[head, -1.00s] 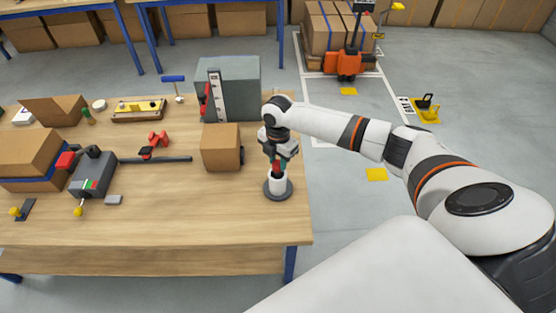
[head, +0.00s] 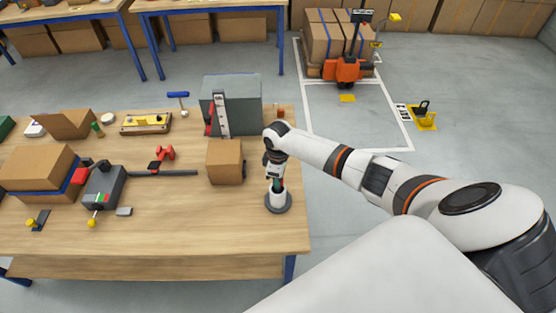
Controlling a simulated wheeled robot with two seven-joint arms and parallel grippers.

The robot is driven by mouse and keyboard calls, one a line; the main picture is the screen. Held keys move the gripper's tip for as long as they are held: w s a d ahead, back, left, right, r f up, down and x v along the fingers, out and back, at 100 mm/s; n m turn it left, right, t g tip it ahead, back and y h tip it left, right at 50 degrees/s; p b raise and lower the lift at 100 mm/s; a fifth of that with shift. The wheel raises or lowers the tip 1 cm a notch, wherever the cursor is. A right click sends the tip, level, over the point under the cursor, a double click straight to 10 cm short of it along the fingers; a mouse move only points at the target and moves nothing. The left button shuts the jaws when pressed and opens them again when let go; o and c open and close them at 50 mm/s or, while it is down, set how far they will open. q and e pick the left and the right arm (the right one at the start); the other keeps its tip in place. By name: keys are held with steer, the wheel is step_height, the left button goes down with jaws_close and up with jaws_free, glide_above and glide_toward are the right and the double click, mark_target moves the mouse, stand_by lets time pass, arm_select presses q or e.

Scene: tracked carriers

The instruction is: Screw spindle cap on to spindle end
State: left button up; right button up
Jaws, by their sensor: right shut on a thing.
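A short white cylinder (head: 278,197) stands upright on a dark round base (head: 279,209) near the right edge of the wooden table; I take it as the spindle. My right gripper (head: 277,184) points down directly over it, its fingertips at the cylinder's top. The gripper is shut on a small dark green piece, probably the spindle cap, mostly hidden between the fingers. I cannot tell how far the cap sits on the spindle end, or whether it is level. My left gripper is not in view.
A brown carton (head: 224,162) stands close left of my right gripper. Behind it is a grey box (head: 245,92) with a white upright scale. A grey device (head: 103,187) with a dark bar (head: 165,173) lies further left. The table front (head: 190,230) is clear.

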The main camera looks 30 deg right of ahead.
steer(key=m, duration=0.4)
steer(key=m, duration=0.2)
steer(key=shift+m, duration=0.4)
steer(key=m, duration=0.7)
steer(key=shift+w, duration=0.1)
steer(key=o, duration=0.9)
